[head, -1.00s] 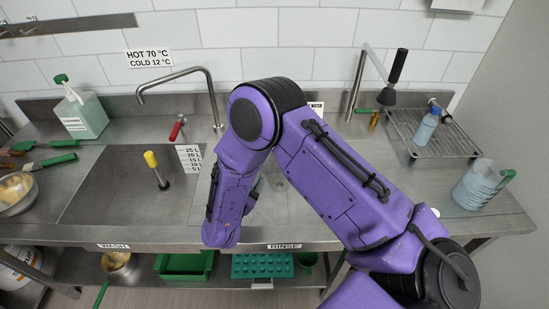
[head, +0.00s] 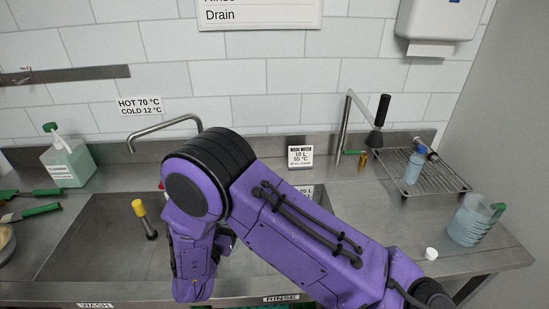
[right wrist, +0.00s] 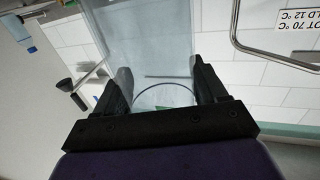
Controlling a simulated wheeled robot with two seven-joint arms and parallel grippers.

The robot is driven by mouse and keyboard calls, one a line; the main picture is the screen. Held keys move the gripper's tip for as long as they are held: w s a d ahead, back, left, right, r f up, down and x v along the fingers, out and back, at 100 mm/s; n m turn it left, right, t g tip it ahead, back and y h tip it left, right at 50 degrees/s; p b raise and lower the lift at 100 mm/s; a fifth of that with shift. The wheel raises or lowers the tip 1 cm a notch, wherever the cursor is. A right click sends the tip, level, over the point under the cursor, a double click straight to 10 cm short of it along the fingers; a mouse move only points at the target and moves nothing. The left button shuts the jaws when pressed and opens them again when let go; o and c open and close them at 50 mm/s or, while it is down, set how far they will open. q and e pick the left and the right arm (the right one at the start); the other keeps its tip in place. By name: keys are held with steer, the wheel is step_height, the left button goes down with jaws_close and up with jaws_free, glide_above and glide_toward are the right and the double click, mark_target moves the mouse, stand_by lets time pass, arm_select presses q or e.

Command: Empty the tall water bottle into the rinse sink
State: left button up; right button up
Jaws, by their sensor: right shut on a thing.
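In the right wrist view my right gripper (right wrist: 157,78) is shut on a tall, clear, pale-blue see-through vessel, which I take for the tall water bottle (right wrist: 145,42). The bottle runs out of the top of that view, so its mouth and water level cannot be told. In the head view my right arm crosses from the lower right and hides the gripper and most of the bottle. The rinse sink (head: 252,270), behind the RINSE label, is largely hidden by this arm. My left gripper is not in view.
The wash sink (head: 100,235) lies to the left with a yellow-topped plug handle (head: 140,212). A blue-capped bottle (head: 414,166) stands on a wire rack (head: 440,184) at the right. A measuring jug (head: 469,221) and a white cap (head: 431,254) are nearer. A curved tap (head: 165,128) stands behind.

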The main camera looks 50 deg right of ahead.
steer(key=s+a, duration=0.5)
steer(key=s, duration=0.1)
steer(key=shift+a, duration=0.1)
stand_by(0.8)
